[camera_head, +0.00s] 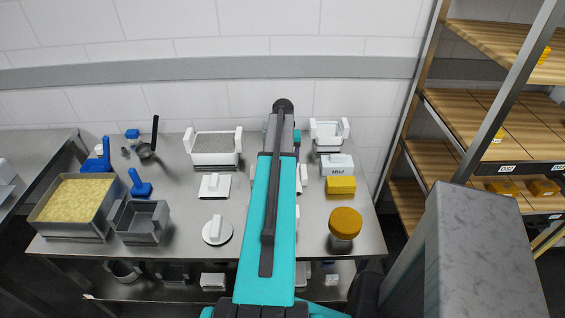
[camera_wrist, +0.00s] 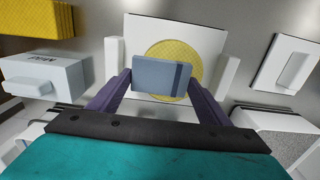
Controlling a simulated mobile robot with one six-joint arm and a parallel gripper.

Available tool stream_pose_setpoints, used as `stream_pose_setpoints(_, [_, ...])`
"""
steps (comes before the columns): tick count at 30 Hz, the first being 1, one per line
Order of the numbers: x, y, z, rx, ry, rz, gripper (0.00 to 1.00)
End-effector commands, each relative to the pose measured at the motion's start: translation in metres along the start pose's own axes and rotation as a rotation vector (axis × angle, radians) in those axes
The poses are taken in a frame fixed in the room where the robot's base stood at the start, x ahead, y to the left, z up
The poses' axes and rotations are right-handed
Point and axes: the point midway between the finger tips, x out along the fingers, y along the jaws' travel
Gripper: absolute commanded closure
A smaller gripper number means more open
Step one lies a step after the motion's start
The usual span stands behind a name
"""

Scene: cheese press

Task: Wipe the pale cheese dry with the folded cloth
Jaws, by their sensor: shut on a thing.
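My gripper (camera_wrist: 157,82) is shut on the folded cloth (camera_wrist: 150,74), a flat grey-blue pad with a darker stripe near its right end. In the wrist view the cloth is in front of a round, pale yellow cheese (camera_wrist: 188,60) with a crosshatched top, and covers its lower left part. I cannot tell whether the cloth touches the cheese. The cheese is on a white square board (camera_wrist: 214,32) between two white upright side pieces. In the head view my arm hides the cheese, the cloth and my fingertips.
A yellow block (camera_head: 341,185) and a white labelled box (camera_head: 338,165) stand close to the right of my arm. A jar with an orange-yellow lid (camera_head: 345,222) stands nearer the front. White lids (camera_head: 216,231) and a white mould (camera_head: 215,157) lie left. Wooden shelves (camera_head: 480,110) rise at right.

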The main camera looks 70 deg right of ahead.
Motion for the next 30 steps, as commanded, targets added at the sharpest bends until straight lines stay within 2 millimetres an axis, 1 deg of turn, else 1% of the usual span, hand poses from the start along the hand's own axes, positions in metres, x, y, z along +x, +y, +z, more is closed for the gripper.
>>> stream_pose_setpoints(5, [0.000, -0.003, 0.000, 0.000, 0.000, 0.000, 0.51])
stream_pose_setpoints(24, [0.001, -0.032, 0.000, 0.000, 0.000, 0.000, 0.51])
stream_pose_setpoints(30, [0.002, -0.037, 0.000, -0.001, 0.000, 0.000, 0.51])
